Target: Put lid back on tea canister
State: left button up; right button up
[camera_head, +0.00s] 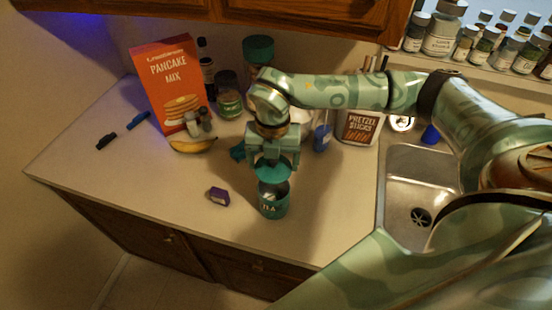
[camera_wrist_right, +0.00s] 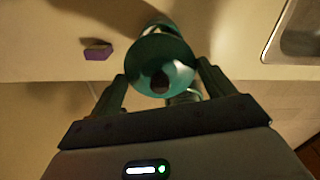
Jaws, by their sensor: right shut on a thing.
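The tea canister (camera_head: 272,205), teal with a pale "TEA" label, stands upright near the counter's front edge. Its open, silvery mouth partly shows. My right gripper (camera_head: 273,158) points down above it and is shut on the teal round lid (camera_head: 271,172). The lid is held over the canister's mouth, its back part hiding behind the fingers; I cannot tell if it touches the rim. In the right wrist view the lid (camera_wrist_right: 162,62) shows as a disc with a dark centre between the fingers, covering much of what is beyond. My left gripper is not in view.
A small purple box (camera_head: 219,195) lies left of the canister. Behind are a banana (camera_head: 193,145), a red pancake mix box (camera_head: 168,82), jars and a pretzel sticks container (camera_head: 360,126). The sink (camera_head: 418,180) is at right. The counter's left front is clear.

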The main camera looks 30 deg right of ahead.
jog(key=shift+s+a+f, duration=0.1)
jog(key=shift+s+a, duration=0.05)
jog(key=shift+f+b, duration=0.25)
jog(key=shift+b, duration=0.05)
notch_tip(320, 180, down, 4)
jog(key=b, duration=0.3)
jog(key=shift+r, duration=0.2)
jog(key=shift+f+b, duration=0.55)
jog(key=shift+f, duration=0.5)
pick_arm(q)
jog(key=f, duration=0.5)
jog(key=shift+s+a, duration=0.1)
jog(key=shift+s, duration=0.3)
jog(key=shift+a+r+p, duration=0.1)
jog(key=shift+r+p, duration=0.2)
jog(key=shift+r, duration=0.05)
pick_arm(e)
jog(key=shift+r, duration=0.1)
jog(key=shift+f, duration=0.2)
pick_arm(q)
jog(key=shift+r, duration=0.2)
